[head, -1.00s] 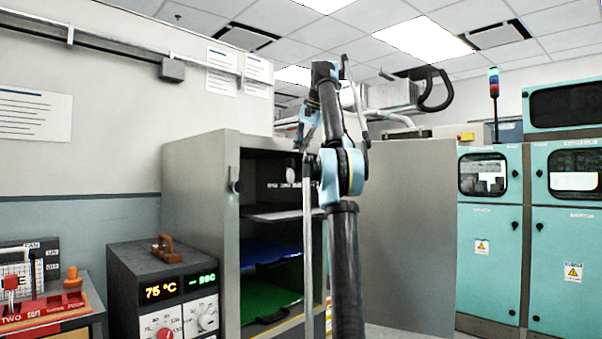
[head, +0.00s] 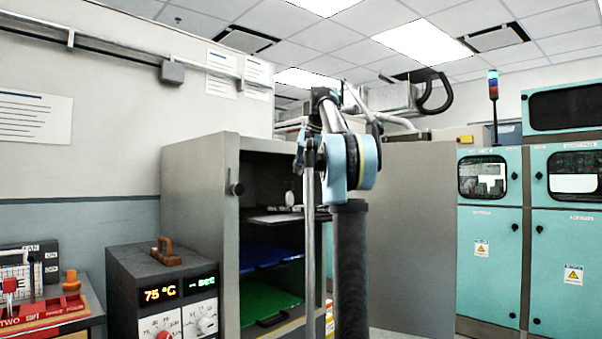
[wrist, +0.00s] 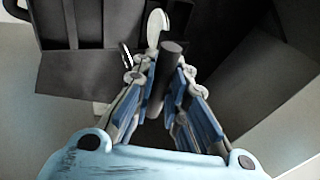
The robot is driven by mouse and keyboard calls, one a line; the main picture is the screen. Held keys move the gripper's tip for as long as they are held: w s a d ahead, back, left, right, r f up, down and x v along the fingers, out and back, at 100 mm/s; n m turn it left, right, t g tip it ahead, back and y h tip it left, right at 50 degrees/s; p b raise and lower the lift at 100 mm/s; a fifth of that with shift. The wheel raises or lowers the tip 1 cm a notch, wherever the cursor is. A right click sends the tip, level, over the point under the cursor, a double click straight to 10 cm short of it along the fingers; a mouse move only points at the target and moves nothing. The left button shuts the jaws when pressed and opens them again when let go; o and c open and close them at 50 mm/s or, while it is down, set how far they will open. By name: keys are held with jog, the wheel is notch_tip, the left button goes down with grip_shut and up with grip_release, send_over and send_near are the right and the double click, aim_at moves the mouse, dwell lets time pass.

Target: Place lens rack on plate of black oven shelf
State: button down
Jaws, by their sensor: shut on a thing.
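The oven is a grey cabinet (head: 200,195) with its door open. Its top shelf plate (head: 265,218) looks black with a pale sheen. The lens rack shows as small pale lens shapes (head: 290,198) just above that plate, left of my arm. I cannot tell if it touches the plate. In the wrist view, my gripper (wrist: 165,85) is shut on the rack's dark round handle (wrist: 172,58), with one white oval lens (wrist: 156,27) beyond it. Most of the rack is hidden behind the fingers, and my arm hides the gripper in the head view.
A blue shelf (head: 268,255) and a green shelf (head: 262,312) lie below the black one. The open door (head: 412,230) stands right of my arm. A control box (head: 165,290) reading 75 °C stands left of the oven. Teal cabinets (head: 490,250) stand far right.

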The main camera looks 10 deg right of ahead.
jog(key=shift+f, duration=0.25)
jog(key=c, duration=1.6)
grip_release()
jog(key=v, duration=1.2)
